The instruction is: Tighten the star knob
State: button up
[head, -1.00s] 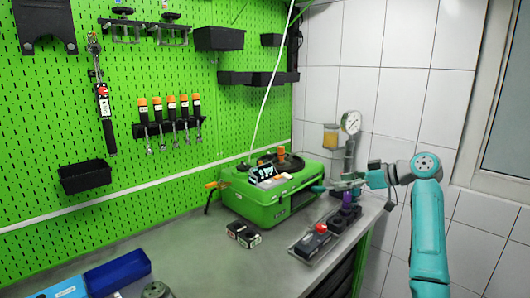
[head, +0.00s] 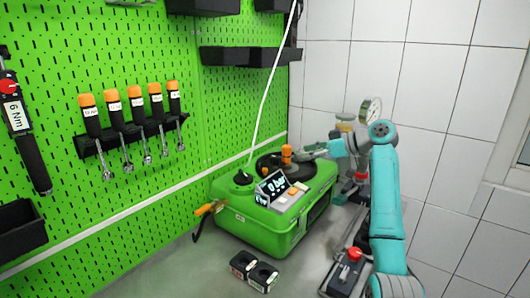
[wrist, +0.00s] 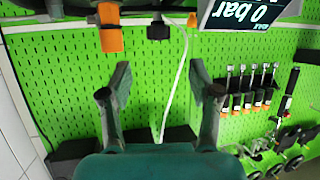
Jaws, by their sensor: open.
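The green pump case (head: 262,225) stands on the bench with its display reading 0 bar. An orange upright grip (head: 286,153) and a black round knob (head: 243,178) sit on its top. I cannot tell which one is the star knob. My gripper (head: 308,153) is just right of the orange grip at the pump's back edge. In the wrist view my gripper (wrist: 160,68) is open and empty. There a black knob (wrist: 157,30) shows beyond the gap between the fingers, and the orange grip (wrist: 110,35) is beyond the left finger.
An orange-handled valve (head: 205,209) sticks out at the pump's left. A black two-part block (head: 254,271) lies in front. A box with a red button (head: 353,256) is at the right. A gauge (head: 370,110) stands behind my arm. A white cord (head: 265,100) hangs above the pump.

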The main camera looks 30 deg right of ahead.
aim_at(278, 158)
jog(key=shift+w+a+f, duration=0.15)
jog(key=shift+w+a, duration=0.05)
jog(key=shift+w, duration=0.45)
jog(key=x, duration=1)
